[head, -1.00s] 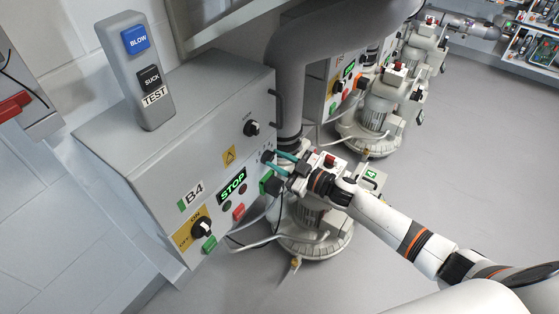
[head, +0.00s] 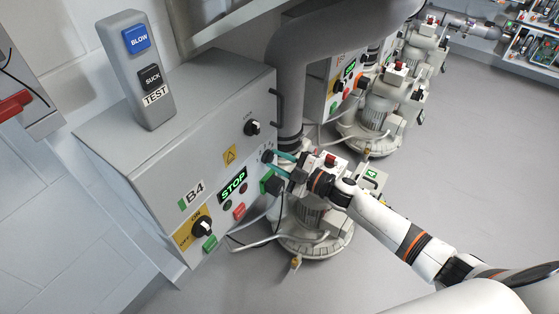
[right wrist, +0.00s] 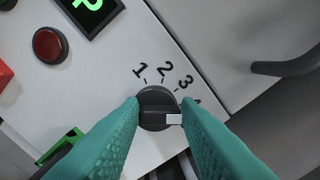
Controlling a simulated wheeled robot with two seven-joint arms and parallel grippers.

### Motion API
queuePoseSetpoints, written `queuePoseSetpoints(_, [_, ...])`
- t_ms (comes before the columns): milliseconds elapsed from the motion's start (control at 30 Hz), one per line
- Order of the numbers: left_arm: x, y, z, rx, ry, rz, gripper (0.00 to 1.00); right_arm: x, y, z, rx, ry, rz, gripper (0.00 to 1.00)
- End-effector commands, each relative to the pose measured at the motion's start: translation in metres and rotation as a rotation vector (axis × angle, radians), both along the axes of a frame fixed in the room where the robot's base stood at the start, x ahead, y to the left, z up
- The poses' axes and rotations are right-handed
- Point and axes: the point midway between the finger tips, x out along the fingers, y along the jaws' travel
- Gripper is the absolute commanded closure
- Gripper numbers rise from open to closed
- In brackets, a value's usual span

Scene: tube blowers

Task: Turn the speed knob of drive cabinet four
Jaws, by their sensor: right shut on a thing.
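Drive cabinet four (head: 150,165) is the grey box marked B4 at the left of the head view. Its green display (head: 232,183) reads STOP. The black speed knob (right wrist: 154,97) sits on its front face, with the digits 1, 2, 3 and a partly hidden 4 arced around it. The knob's white mark (right wrist: 174,119) lies at its lower right, on the 4 side. My right gripper (head: 277,162) is at the front face, and its teal fingers are shut on the knob from both sides. My left gripper is not in view.
A BLOW/SUCK test box (head: 137,70) stands on top. A blower (head: 318,222) with cables is beside the cabinet. The right floor is clear.

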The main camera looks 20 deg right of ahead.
Motion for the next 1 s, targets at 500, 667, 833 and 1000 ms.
queuePoseSetpoints(500, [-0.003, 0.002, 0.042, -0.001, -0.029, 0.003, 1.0, -0.002, 0.003, -0.003, -0.362, -0.282, 0.0, 0.93])
queuePoseSetpoints(667, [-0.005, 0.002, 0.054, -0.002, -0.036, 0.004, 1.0, -0.003, 0.004, -0.004, -0.442, -0.344, 0.001, 0.93])
queuePoseSetpoints(833, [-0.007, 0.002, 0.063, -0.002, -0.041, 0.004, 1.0, -0.003, 0.004, -0.004, -0.5, -0.389, 0.001, 0.93])
queuePoseSetpoints(1000, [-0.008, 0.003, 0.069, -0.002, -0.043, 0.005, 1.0, -0.003, 0.004, -0.004, -0.532, -0.414, 0.002, 0.93])
